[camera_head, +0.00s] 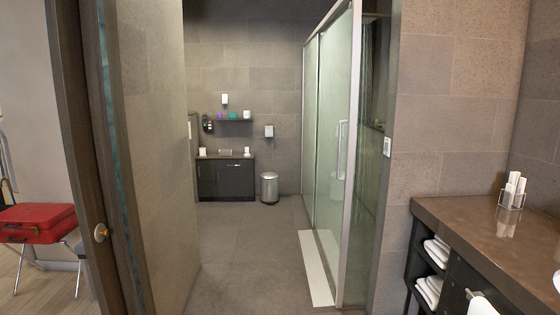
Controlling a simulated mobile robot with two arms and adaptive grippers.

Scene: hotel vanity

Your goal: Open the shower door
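The glass shower door (333,140) stands right of the middle in the head view, in a pale metal frame seen at a steep angle. A vertical handle (342,150) shows on its glass. The door looks closed, though the angle makes this hard to tell. A white sill (315,268) lies on the floor along its base. Neither of my grippers is in view.
A tiled wall (155,150) and a doorway edge with a round knob (101,232) are at left. The grey floor (245,250) ahead is clear. A brown counter (480,235) with towels stands at right. A bin (269,188) and dark cabinet (225,180) are at the back.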

